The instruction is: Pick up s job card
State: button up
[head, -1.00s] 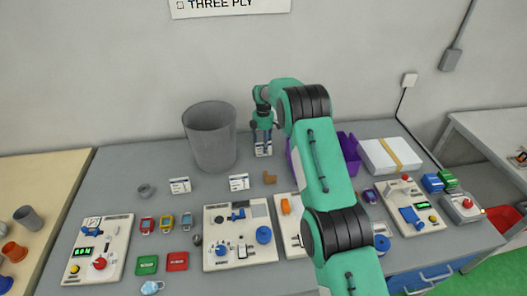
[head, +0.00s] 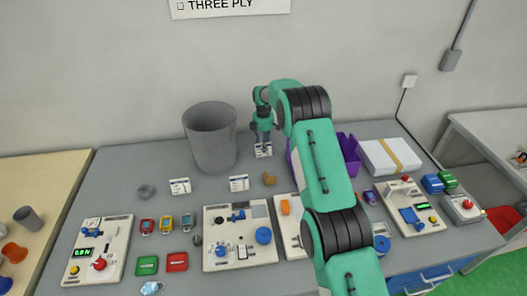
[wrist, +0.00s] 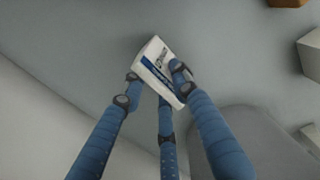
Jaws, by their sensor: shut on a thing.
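A small white card (head: 263,151) with dark print stands at the back of the grey table, right of the grey bin. My gripper (head: 263,140) is above it with its blue fingers around it. In the wrist view the card (wrist: 158,62) shows a blue stripe and lettering, and the gripper's fingers (wrist: 157,88) are shut on it. I cannot read its text or tell whether it touches the table. Two similar cards stand in front, a left one (head: 180,186) and a right one (head: 239,183).
The grey bin (head: 212,140) stands close left of my gripper. A purple crate (head: 349,150) is partly hidden behind my arm. A brown piece (head: 269,178) lies in front. Control panels (head: 98,250) and small coloured items fill the table's front. The wall is close behind.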

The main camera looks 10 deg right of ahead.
jog(key=shift+r, duration=0.1)
jog(key=shift+r+p, duration=0.7)
jog(key=shift+r, duration=4.25)
